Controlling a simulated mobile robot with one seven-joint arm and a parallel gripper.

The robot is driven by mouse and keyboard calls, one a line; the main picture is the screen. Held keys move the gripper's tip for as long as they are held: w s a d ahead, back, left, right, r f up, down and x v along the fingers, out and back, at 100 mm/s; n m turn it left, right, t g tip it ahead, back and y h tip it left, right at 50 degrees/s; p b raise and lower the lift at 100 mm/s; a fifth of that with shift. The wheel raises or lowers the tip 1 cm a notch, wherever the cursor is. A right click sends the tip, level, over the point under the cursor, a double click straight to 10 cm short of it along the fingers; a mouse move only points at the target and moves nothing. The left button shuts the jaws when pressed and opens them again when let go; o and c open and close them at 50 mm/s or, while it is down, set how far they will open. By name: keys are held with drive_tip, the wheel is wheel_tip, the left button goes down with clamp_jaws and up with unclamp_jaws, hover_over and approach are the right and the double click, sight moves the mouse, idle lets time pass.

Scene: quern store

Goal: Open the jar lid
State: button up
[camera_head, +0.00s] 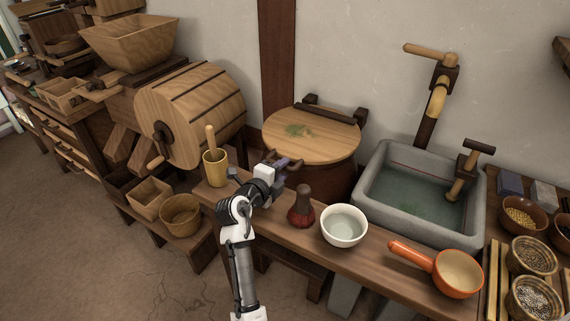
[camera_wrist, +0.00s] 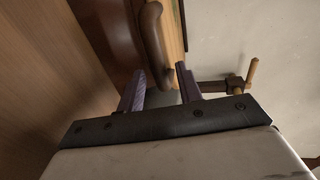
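The jar (camera_head: 328,182) is a dark brown round vessel behind the bench, with a round pale wooden lid (camera_head: 335,147) lying shut on it. The lid has a green patch on top and a dark hinge bar at the back. In the wrist view, a curved brown handle (camera_wrist: 152,32) stands out from the lid's edge (camera_wrist: 172,38), and the dark jar side (camera_wrist: 100,30) is left of it. My gripper (camera_head: 290,163) is at the lid's front left edge. In the wrist view my gripper (camera_wrist: 160,72) has its purple fingers apart, with the handle's near end at or just beyond the gap; contact is unclear.
On the bench stand a yellow cup with a pestle (camera_head: 215,168), a dark red bottle-shaped item (camera_head: 301,210), a white bowl (camera_head: 344,228) and an orange pan (camera_head: 455,275). A stone sink (camera_head: 385,215) is right of the jar; a wooden drum (camera_head: 190,110) is left.

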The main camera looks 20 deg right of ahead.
drive_tip(key=shift+x, duration=1.15)
clamp_jaws()
